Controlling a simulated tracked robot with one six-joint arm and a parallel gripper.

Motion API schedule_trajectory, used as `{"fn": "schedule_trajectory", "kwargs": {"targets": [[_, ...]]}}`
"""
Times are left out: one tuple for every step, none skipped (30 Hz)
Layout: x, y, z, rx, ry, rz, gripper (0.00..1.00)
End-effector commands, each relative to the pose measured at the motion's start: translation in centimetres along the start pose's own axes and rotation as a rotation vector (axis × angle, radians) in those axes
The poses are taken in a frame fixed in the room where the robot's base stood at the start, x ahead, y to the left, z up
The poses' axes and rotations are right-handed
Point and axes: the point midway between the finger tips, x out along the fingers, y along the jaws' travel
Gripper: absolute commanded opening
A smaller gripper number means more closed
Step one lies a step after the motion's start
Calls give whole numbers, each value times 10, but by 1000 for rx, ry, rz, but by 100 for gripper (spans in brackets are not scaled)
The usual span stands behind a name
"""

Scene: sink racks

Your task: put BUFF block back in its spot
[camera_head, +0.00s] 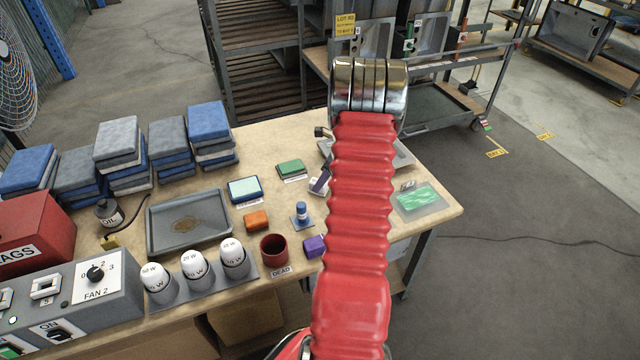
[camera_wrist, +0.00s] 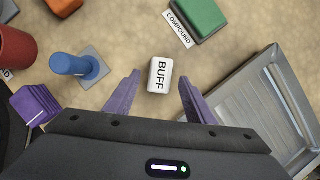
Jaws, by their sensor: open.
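The BUFF block (camera_wrist: 160,75) is a small white block with rounded corners and black lettering. It sits on the tan bench top in the wrist view. My gripper (camera_wrist: 159,78) is open, with one purple finger on each side of the block in the picture and a gap at both sides. How far the fingertips are above the bench is hard to tell. In the head view my red arm covers most of the gripper; a dark finger (camera_head: 320,181) shows at its left edge. No marked empty spot for the block is clearly visible.
A blue peg on a base (camera_wrist: 80,66), a purple block (camera_wrist: 35,105) and a red cup (camera_wrist: 14,48) are at left. A green block (camera_wrist: 200,16) with a COMPOUND label is above. A grey metal tray (camera_wrist: 252,90) is close at right. Bare bench surrounds the BUFF block.

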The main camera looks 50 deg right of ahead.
Motion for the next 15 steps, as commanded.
{"fn": "schedule_trajectory", "kwargs": {"targets": [[-11, -1, 1, 0, -1, -4, 49], [-16, -1, 1, 0, -1, -4, 49], [-23, -1, 0, -1, -1, -3, 49], [-28, -1, 0, -2, 0, -4, 49], [-34, -1, 0, -1, 0, -4, 49], [-40, -1, 0, -1, -1, -4, 49], [-46, -1, 0, -1, -1, -4, 49], [-51, -1, 0, -1, -1, -4, 49], [-58, -1, 0, 0, 0, -4, 49], [-62, -1, 0, 0, 0, -3, 49], [-67, -1, 0, -1, 0, -3, 49], [-72, -1, 0, -1, 0, -3, 49], [-75, -1, 0, 0, 0, -3, 49], [-78, -1, 0, 0, -1, -2, 49], [-81, 0, 0, 0, -1, -1, 49]]}}
